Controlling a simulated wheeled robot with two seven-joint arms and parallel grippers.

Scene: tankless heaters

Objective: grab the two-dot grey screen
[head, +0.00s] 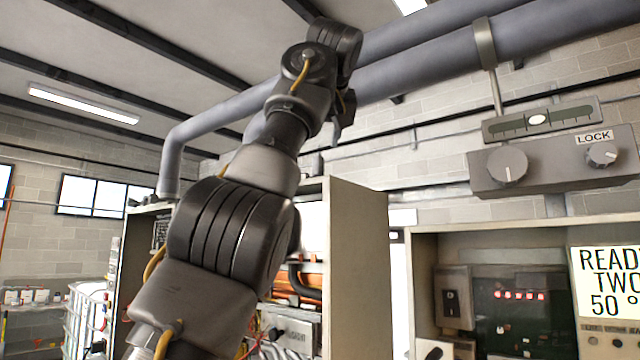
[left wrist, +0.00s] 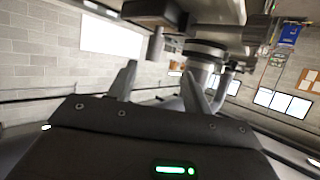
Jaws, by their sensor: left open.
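I cannot make out a grey screen with two dots in either view. My left arm rises through the middle of the head view, with its wrist and left gripper (head: 345,108) high up near the overhead pipes. In the left wrist view the left gripper (left wrist: 158,92) has its two fingers spread, with nothing seen between them. A dark box with a short grey cylinder (left wrist: 156,46) under it shows beyond the fingertips. My right gripper is in neither view.
A grey control box (head: 545,165) with two knobs and a LOCK label hangs at right, under a scale strip (head: 510,128). Below is an open cabinet (head: 455,240) with a lit READY sign (head: 606,282). Another open cabinet (head: 357,265) stands behind my arm. Thick pipes (head: 420,70) run overhead.

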